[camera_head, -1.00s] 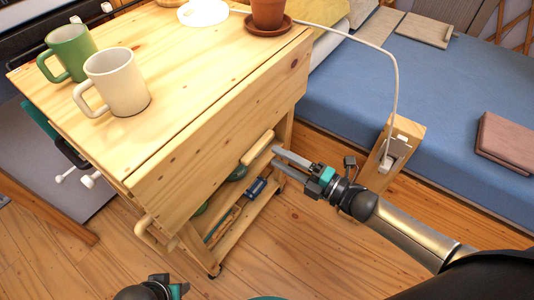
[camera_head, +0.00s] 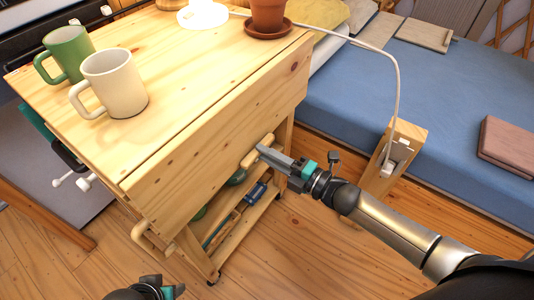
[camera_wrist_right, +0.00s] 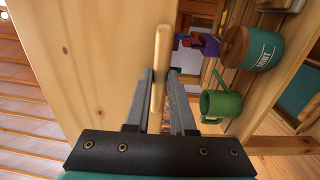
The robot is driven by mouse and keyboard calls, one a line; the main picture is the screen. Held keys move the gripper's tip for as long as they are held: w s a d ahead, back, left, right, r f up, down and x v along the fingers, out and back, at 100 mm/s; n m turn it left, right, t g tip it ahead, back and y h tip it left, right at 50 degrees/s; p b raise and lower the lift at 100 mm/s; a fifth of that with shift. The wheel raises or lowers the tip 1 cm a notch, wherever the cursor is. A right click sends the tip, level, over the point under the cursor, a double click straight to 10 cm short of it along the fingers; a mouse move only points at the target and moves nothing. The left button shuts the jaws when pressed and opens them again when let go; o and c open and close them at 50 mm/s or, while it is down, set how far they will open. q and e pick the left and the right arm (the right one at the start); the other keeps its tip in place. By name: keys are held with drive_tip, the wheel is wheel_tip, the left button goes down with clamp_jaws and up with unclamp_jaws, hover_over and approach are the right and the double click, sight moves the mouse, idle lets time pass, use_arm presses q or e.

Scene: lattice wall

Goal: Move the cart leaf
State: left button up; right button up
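The cart leaf (camera_head: 215,130) is a pale wooden panel hanging down along the near side of the wooden cart (camera_head: 180,55). It also fills the left part of the right wrist view (camera_wrist_right: 95,60). A short wooden bar (camera_head: 256,150) sticks out by its lower right edge. My right gripper (camera_head: 264,152) is at this bar; in the right wrist view its fingers (camera_wrist_right: 161,90) lie close on both sides of the bar (camera_wrist_right: 161,55) and look shut on it. My left gripper (camera_head: 168,290) is at the bottom edge, partly cut off; its fingers are unclear.
Green (camera_head: 68,52) and cream (camera_head: 115,82) mugs, a potted plant (camera_head: 268,15) and a lamp base (camera_head: 203,14) stand on the cart top. A lower shelf (camera_head: 240,225) holds small items. A blue mattress (camera_head: 430,100) and wooden block (camera_head: 400,150) are right. Floor in front is clear.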

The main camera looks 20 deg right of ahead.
clamp_jaws()
idle(0.9)
